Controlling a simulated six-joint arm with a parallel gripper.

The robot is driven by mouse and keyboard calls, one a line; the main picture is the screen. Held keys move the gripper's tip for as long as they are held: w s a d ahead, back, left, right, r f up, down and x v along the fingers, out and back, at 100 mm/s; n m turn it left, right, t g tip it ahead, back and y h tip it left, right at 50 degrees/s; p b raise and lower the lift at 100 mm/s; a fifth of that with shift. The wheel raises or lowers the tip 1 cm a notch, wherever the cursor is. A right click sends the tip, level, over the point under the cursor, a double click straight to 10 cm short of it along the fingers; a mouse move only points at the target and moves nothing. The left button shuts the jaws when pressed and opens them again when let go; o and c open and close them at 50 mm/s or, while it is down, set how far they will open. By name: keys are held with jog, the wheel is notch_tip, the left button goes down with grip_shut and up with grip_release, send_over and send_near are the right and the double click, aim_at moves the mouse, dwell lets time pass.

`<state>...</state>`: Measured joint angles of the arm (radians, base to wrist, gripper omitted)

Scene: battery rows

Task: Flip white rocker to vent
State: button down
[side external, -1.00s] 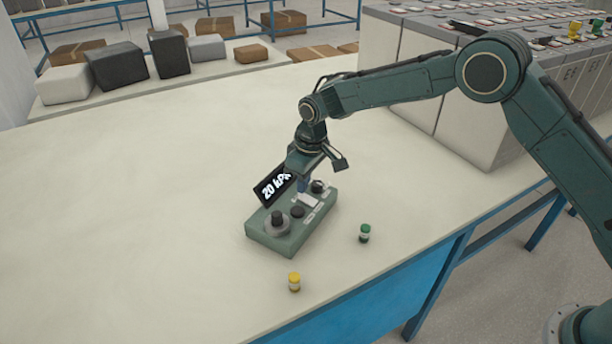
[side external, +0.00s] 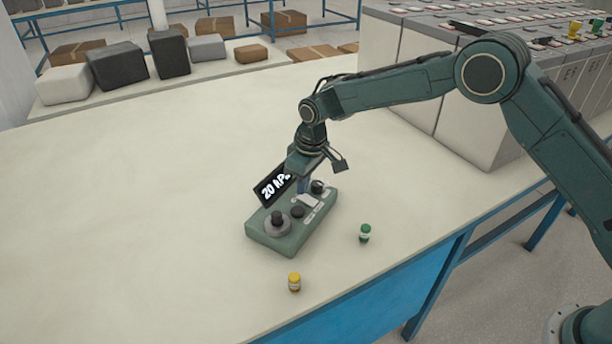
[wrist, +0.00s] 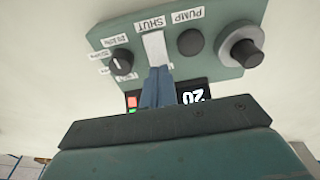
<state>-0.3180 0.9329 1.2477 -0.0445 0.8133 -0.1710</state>
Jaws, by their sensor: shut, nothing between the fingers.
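The white rocker (wrist: 154,48) sits on a green control box (side external: 262,236), between a small black selector knob (wrist: 121,62) and a black round button (wrist: 191,42). The label beside the rocker's far end reads SHUT, and the one beside the button reads PUMP. My gripper (wrist: 160,72) is shut with nothing in it. Its blue fingertips are at the near end of the rocker, touching it or just above; I cannot tell which. In the side view my gripper (side external: 304,189) points down over the box beside the rocker (side external: 309,200). Any label under the fingers is hidden.
A tilted display (side external: 273,187) on the box reads 20 with a pressure unit. A large dial (side external: 277,222) is at the box's other end. A green-capped vial (side external: 365,233) and a yellow-capped vial (side external: 294,282) stand nearby. The table at left is clear.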

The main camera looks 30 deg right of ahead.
aim_at(304, 197)
jog(key=shift+f, duration=0.8)
dwell(0.7)
jog(key=shift+r, duration=3.55)
